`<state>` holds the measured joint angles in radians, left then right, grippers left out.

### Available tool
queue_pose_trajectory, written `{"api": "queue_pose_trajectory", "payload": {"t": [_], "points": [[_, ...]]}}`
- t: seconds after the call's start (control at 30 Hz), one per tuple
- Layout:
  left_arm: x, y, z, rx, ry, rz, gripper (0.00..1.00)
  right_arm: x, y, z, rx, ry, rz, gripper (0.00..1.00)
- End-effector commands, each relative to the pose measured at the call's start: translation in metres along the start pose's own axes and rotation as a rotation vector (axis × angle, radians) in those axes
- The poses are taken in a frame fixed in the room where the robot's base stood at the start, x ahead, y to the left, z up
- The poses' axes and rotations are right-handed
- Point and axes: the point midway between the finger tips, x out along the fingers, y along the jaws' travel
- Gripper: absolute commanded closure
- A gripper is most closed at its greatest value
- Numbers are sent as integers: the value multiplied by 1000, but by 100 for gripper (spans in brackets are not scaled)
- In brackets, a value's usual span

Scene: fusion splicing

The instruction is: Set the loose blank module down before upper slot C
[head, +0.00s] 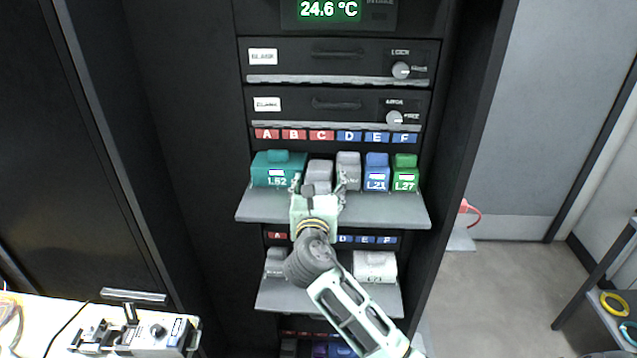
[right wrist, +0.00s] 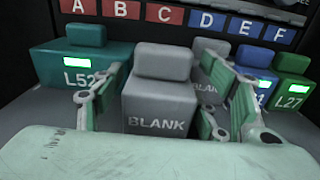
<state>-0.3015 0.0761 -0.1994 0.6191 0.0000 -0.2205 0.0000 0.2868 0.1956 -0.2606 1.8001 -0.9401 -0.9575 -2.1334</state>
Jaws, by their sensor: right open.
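A grey blank module (head: 319,172) stands upright on the upper shelf below the red label C (head: 321,135), a little nearer the front than its neighbour. In the right wrist view this blank module (right wrist: 160,95) shows its BLANK lettering. My right gripper (head: 319,184) is open, with one finger on each side of the module. In the right wrist view the gripper (right wrist: 165,105) shows a gap to the module on the right; contact on the left is unclear. Its lower part is hidden by the gripper. My left gripper is not in view.
A wide teal module L52 (head: 275,170) stands to the left under A and B. To the right are another grey blank (head: 348,165), blue L21 (head: 376,172) and green L27 (head: 405,174). The upper shelf (head: 400,214) has a bare front strip. A lower shelf (head: 300,302) holds more modules.

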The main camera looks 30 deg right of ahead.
Motion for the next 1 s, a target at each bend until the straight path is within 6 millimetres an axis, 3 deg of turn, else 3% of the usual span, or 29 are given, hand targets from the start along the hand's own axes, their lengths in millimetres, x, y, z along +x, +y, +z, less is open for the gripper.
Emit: {"api": "queue_pose_trajectory", "payload": {"t": [0.27,0.7,1.0], "points": [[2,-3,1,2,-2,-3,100,-6,0,1,0,0,2,34],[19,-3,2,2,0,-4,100,-93,0,0,3,1,2,34],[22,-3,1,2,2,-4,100,-120,0,2,1,-1,0,34]]}}
